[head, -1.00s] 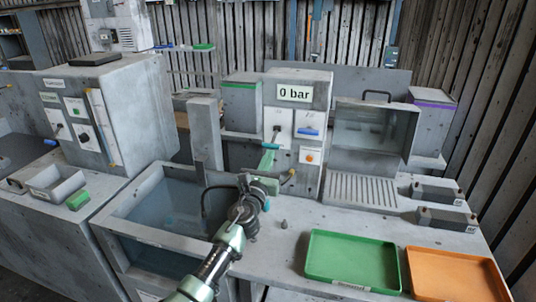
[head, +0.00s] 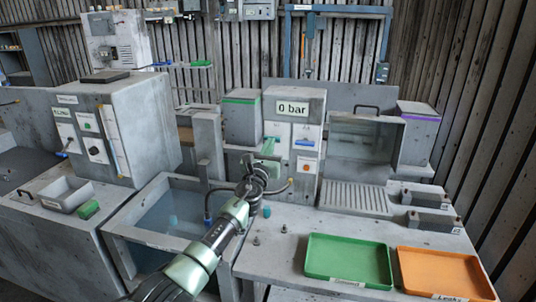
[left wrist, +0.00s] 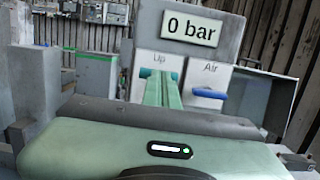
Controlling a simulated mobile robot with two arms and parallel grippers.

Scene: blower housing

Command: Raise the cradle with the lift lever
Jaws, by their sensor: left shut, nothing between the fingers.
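The lift lever (left wrist: 146,73) shows as a teal handle just below the "Up" label on the grey control panel in the left wrist view. My left gripper (left wrist: 160,75) is shut with its green fingers pointing at the panel, tips in front of the handle. They hide most of the lever; I cannot tell whether they touch it. My right gripper is not in view.
The gauge (head: 292,107) reads 0 bar. A blue air lever (left wrist: 209,93) sits right of the lift lever. A clear-fronted box (head: 365,150) stands further right. Green (head: 348,262) and orange (head: 445,275) trays lie on the bench front.

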